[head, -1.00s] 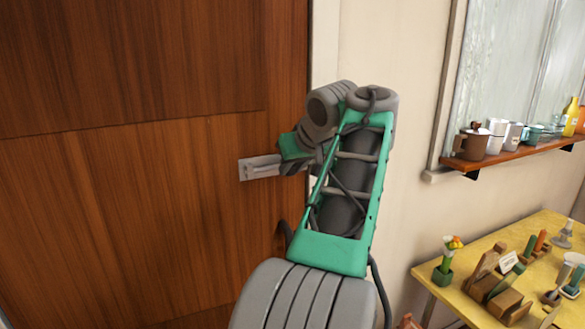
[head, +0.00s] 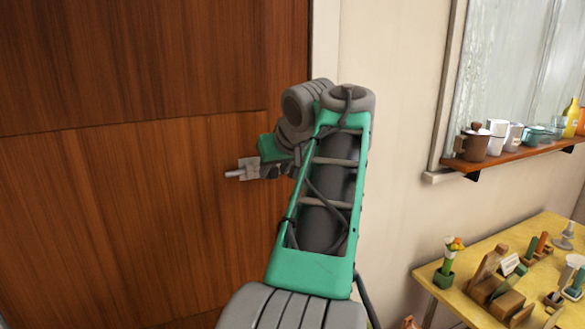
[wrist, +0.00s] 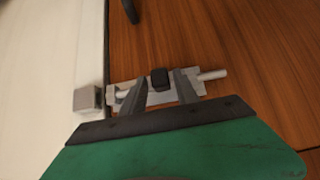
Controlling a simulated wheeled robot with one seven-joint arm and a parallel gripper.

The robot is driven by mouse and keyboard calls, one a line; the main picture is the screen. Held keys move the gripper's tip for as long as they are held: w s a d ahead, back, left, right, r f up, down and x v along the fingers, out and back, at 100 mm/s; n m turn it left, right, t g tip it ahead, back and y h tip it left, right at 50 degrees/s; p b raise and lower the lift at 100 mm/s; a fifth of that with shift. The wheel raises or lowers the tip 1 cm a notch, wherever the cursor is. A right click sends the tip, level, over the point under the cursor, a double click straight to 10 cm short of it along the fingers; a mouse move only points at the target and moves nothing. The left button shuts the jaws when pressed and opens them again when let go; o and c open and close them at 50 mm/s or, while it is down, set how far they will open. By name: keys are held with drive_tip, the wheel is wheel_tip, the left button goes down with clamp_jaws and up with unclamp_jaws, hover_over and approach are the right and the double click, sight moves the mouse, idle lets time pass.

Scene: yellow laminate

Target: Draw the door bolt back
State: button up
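The door bolt is a grey metal plate with a round rod (wrist: 213,75) on the brown wooden door. In the wrist view the rod sticks out well past the plate on the right. Its other end lies near the bracket on the plate's left, apart from the square keeper (wrist: 88,98) on the pale frame. A black knob (wrist: 160,77) stands up from the bolt. My gripper (wrist: 161,80) is open, its two fingers on either side of the knob with gaps showing. In the head view the rod's end (head: 234,174) shows left of the plate; my arm hides the keeper.
A dark curved piece (wrist: 131,10), perhaps the door handle, shows at the wrist view's top. At right, a shelf (head: 520,154) holds mugs and bottles below a window. A yellow table (head: 452,292) with wooden and green items stands below it.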

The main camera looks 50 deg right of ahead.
drive_tip(key=shift+s+r+p, duration=0.2)
drive_tip(key=shift+r+p, duration=0.15)
drive_tip(key=shift+p, duration=0.05)
drive_tip(key=p+v, duration=0.4)
drive_tip(key=v, duration=0.2)
drive_tip(key=shift+a+p, duration=0.15)
drive_tip(key=shift+p, duration=0.25)
drive_tip(key=shift+s, duration=0.1)
